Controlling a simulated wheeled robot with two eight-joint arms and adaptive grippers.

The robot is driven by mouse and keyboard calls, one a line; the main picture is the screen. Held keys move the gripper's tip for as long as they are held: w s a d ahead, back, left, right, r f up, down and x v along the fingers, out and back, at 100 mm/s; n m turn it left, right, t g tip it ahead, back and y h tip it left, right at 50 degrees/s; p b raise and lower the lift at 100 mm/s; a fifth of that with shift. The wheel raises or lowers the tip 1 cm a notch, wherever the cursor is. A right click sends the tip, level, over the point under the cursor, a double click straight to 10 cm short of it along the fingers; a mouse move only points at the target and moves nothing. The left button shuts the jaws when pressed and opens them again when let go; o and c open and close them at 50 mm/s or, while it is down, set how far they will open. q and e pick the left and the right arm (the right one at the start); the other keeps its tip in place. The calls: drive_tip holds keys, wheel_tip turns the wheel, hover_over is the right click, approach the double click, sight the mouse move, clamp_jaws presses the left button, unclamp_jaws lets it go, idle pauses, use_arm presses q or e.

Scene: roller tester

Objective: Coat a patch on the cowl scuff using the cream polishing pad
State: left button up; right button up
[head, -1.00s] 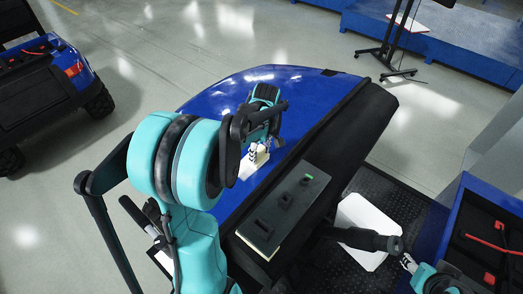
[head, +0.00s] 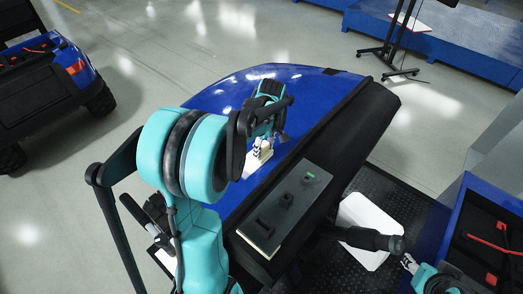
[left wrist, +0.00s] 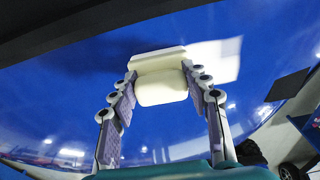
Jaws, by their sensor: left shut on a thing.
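The cream polishing pad (left wrist: 162,88) is held between the fingers of my left gripper (left wrist: 160,92) in the left wrist view. In the head view my left gripper (head: 262,146) is low over the blue cowl (head: 222,98), with the pad (head: 257,160) beneath it at the cowl's surface. A pale patch (left wrist: 218,58), which looks like the scuff, shows on the cowl beside and behind the pad. I cannot tell whether the pad is pressed firmly on it. My right gripper (head: 408,262) is at the lower right in the head view; its jaw state is unclear.
A dark box with a green mark (head: 284,208) lies along the cowl's black edge. A white panel (head: 362,228) lies on the dark mat at the right. A blue-sided tray with tools (head: 490,235) is at the far right. Another blue vehicle (head: 50,95) stands left.

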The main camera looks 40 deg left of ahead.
sight(263, 145)
use_arm(q)
drive_tip(key=shift+w, duration=0.15)
drive_tip(key=shift+r+p, duration=0.5)
drive_tip(key=shift+r, duration=0.1)
drive_tip(key=shift+r+p, duration=1.6)
drive_tip(key=shift+r, duration=0.75)
